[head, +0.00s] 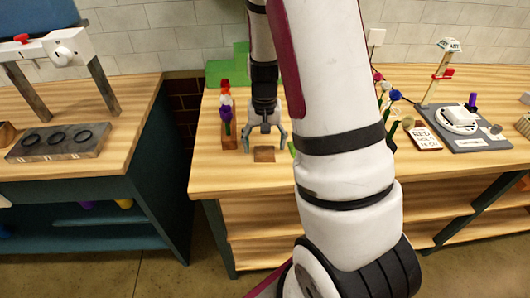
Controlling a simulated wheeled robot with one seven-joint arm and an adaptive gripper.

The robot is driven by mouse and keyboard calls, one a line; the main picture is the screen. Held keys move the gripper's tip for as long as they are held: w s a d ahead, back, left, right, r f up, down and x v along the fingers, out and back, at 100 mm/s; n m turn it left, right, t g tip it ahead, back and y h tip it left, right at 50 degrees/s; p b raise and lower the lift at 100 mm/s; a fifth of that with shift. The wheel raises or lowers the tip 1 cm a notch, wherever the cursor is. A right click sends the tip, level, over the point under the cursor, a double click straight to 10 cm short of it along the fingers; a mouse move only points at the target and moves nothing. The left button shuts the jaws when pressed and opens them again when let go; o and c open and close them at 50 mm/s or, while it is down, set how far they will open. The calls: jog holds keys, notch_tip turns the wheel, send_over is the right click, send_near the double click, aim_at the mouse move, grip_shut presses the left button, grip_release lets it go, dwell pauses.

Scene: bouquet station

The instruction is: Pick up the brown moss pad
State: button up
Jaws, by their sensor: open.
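The brown moss pad (264,155) looks like a small flat brown square on the light wood table, near its front edge. My gripper (265,142) points down just above and behind it in the head view. Its fingers are spread apart with nothing between them. I cannot tell the exact height of the fingertips over the pad.
Colored flowers (226,108) stand left of my gripper. A green piece (292,148) shows partly behind my arm. Green blocks (226,69) are at the back. A grey board (468,137) with a white device lies right. A separate bench (130,122) stands left.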

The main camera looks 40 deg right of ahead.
notch_tip(320, 180, down, 2)
jog(key=c, duration=0.9)
jog(key=shift+o, duration=0.2)
